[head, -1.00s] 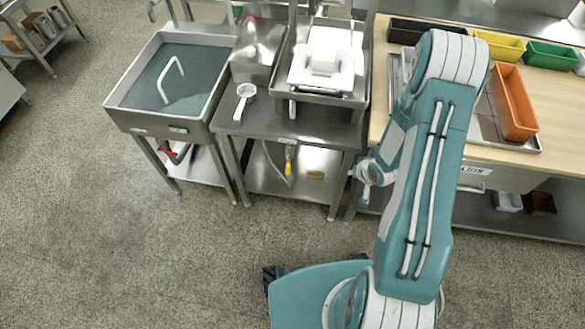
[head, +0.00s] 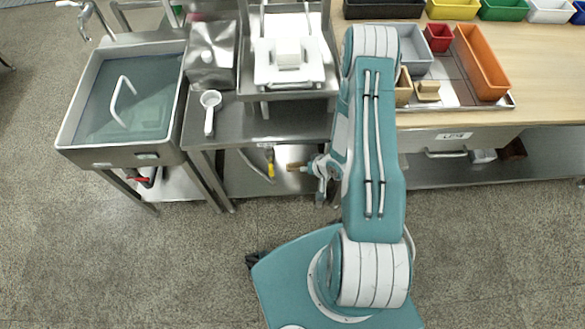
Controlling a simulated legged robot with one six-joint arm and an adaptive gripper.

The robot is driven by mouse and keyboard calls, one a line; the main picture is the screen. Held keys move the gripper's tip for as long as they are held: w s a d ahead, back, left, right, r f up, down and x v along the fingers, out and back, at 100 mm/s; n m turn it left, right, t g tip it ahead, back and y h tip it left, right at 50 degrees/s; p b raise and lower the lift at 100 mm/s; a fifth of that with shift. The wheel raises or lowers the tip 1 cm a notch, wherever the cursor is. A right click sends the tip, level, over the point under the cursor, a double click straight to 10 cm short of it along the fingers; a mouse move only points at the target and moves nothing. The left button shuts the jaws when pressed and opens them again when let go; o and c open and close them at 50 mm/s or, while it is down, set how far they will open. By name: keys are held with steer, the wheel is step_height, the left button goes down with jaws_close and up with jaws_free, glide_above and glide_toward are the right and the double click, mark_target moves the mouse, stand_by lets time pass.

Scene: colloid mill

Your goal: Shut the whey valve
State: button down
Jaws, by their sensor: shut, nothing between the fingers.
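Two valve handles show, and no label tells which is the whey valve. A yellow handle (head: 270,164) hangs on a thin hose under the steel table with the press. A red handle (head: 139,180) sits on the drain pipe under the sink. My gripper (head: 321,190) points down in front of the table's lower shelf, to the right of the yellow handle and apart from it. It is small in view, shut and empty.
The sink (head: 70,130) holds greenish liquid and a white bent handle. A white ladle (head: 210,108) lies on the steel table (head: 240,125), left of the white press block (head: 289,60). A wooden workbench (head: 400,120) with bins stands right.

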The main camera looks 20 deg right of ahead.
mark_target(271, 172)
steer(key=w+a+f, duration=0.5)
steer(key=a+f, duration=0.2)
steer(key=shift+w+a+f, duration=0.15)
steer(key=shift+w+f, duration=0.15)
steer(key=shift+w, duration=0.1)
stand_by(0.3)
